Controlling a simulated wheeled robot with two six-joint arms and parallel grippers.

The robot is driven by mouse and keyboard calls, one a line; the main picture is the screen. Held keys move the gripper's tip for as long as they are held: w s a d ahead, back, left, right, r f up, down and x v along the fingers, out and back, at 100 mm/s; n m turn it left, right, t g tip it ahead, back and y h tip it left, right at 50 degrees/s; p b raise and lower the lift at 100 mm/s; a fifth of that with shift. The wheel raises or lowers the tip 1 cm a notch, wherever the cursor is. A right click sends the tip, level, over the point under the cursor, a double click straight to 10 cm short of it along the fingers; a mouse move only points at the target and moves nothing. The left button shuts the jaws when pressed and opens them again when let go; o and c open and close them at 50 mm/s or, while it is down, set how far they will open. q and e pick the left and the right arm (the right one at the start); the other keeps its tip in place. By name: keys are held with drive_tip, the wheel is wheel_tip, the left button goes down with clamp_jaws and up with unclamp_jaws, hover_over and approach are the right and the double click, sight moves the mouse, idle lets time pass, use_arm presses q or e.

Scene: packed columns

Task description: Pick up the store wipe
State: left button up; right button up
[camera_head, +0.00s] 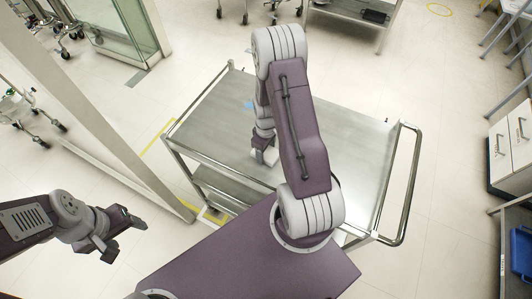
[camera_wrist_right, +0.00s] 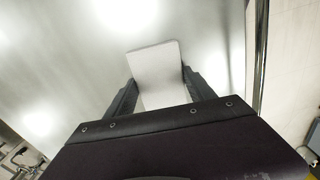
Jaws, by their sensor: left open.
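A pale, flat piece with rounded corners, which looks like the store wipe (camera_wrist_right: 156,68), sits between the two dark fingers of my right gripper (camera_wrist_right: 160,76) in the right wrist view. The fingers meet its two sides, and its far end sticks out past them. In the head view my right gripper (camera_head: 264,156) is low over the metal cart top (camera_head: 346,138). The wipe is hard to make out there. My left gripper (camera_head: 97,248) is open and empty at the lower left, away from the cart.
A small blue patch (camera_head: 249,104) lies on the cart top near its left part. A raised rail (camera_head: 401,190) bounds the cart's right end. A lower shelf (camera_head: 225,186) shows underneath. White cabinets (camera_head: 508,140) stand at the right edge. The right half of the cart top is clear.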

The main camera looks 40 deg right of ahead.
drive_tip(key=shift+c, duration=0.5)
drive_tip(key=shift+w+d+r, duration=0.1)
drive_tip(key=shift+r, duration=0.35)
wheel_tip(320, 180, up, 3)
drive_tip(key=shift+f+b, duration=0.1)
drive_tip(key=shift+b, duration=0.35)
drive_tip(key=w+d+r+b, duration=0.2)
drive_tip(key=w+d+r, duration=0.3)
drive_tip(key=w, duration=0.5)
wheel_tip(320, 180, up, 2)
drive_tip(key=shift+d+r, duration=0.15)
drive_tip(key=shift+d, duration=0.2)
